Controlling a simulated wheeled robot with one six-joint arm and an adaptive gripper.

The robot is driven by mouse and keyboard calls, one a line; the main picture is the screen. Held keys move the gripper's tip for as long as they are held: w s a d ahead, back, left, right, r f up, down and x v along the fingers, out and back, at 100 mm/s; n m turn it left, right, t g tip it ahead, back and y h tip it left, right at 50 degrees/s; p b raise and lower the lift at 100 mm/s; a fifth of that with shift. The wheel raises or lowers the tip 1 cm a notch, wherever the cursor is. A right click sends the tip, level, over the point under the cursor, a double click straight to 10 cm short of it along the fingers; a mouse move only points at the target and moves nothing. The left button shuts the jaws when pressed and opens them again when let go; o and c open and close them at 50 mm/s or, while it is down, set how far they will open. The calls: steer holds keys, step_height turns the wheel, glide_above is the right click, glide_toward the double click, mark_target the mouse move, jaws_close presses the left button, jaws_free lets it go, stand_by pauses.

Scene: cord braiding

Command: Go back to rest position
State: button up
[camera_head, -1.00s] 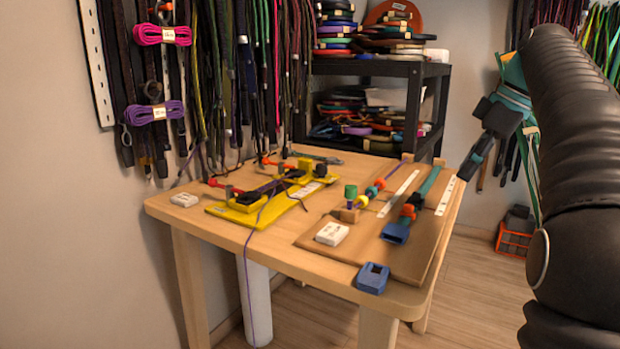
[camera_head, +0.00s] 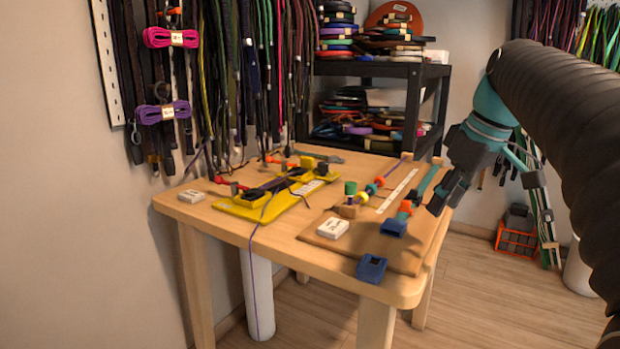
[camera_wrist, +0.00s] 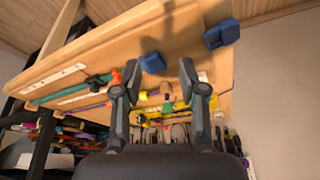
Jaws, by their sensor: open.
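My gripper (camera_head: 445,200) is open and empty, above the right edge of the wooden table (camera_head: 215,222) in the head view. In the wrist view my gripper (camera_wrist: 163,75) shows its two fingers spread, with the table behind them. A teal strap (camera_head: 427,183) with an orange clip (camera_head: 405,208) and a blue buckle end (camera_head: 393,228) lies on the brown board (camera_head: 330,247), just left of my gripper. The wrist view also shows the blue buckle end (camera_wrist: 152,63) beyond the fingers.
A yellow braiding jig (camera_head: 243,211) with purple cord stands at the table's left. A black shelf (camera_head: 412,110) stands behind. An orange crate (camera_head: 511,240) is on the floor at right. Hanging cords line the wall.

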steer(key=s+a+f+m+t+h, duration=0.1)
steer(key=s+a+f+m, duration=0.2)
steer(key=s+f, duration=0.6)
steer(key=s+a+f+m+t+h+p, duration=0.1)
steer(key=s+a+f+m, duration=0.3)
steer(key=s+f, duration=0.6)
steer(key=shift+s+f, duration=0.25)
steer(key=shift+f, duration=0.25)
